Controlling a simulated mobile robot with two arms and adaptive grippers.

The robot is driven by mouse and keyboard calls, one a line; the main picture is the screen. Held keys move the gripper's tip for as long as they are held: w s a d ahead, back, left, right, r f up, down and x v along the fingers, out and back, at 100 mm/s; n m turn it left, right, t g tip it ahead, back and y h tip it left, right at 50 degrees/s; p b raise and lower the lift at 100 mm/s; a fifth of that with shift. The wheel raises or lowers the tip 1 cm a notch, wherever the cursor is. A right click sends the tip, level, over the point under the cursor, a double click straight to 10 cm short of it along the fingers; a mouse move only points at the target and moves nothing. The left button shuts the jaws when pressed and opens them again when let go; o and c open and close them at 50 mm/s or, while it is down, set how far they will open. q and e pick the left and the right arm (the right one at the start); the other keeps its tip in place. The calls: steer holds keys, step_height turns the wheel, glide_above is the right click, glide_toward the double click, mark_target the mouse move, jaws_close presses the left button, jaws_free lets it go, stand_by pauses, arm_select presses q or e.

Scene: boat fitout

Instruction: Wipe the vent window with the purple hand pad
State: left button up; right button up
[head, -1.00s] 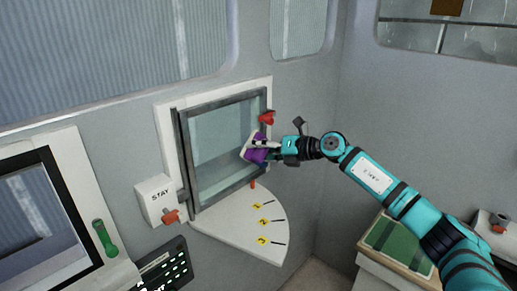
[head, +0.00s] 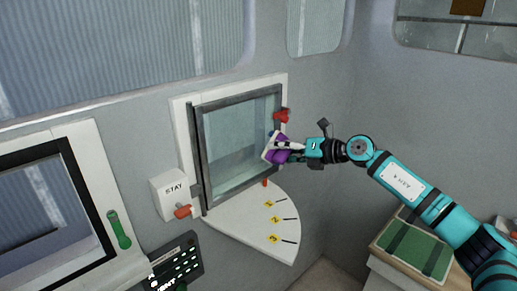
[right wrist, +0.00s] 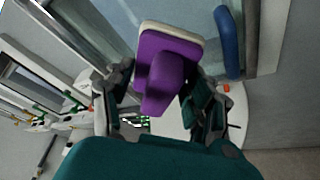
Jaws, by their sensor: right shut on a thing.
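The vent window (head: 235,145) is a grey-framed pane in a white surround on the wall, in the middle of the head view. My right gripper (head: 291,148) is shut on the purple hand pad (head: 277,155), at the right side of the pane. In the right wrist view the purple pad (right wrist: 160,68) sits between the fingers, its pale face turned to the glass. I cannot tell whether the pad touches the glass. My left gripper is not in view.
A white shelf numbered 1 to 3 (head: 250,232) juts out below the window. A STAY box (head: 170,192) with a red lever is at its left, and a red catch (head: 281,115) at its right.

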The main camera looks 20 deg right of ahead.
steer(key=shift+a+f+b, duration=0.3)
steer(key=shift+b, duration=0.1)
steer(key=b, duration=0.7)
glide_toward(231, 162)
steer(key=s+f, duration=0.2)
steer(key=shift+w+a+r+p, duration=0.1)
steer(key=shift+w+a, duration=0.4)
steer(key=shift+w, duration=0.3)
steer(key=shift+w+a+f+p, duration=0.1)
steer(key=shift+w+a, duration=0.45)
steer(key=shift+w, duration=0.3)
steer(key=shift+w+a+r+p, duration=0.1)
steer(key=shift+w+a, duration=0.4)
steer(key=shift+w, duration=0.3)
steer(key=shift+w+a, duration=0.15)
steer(key=shift+w, duration=0.35)
steer(key=shift+w+a, duration=0.2)
steer(key=shift+w, duration=0.25)
steer(key=shift+d, duration=0.1)
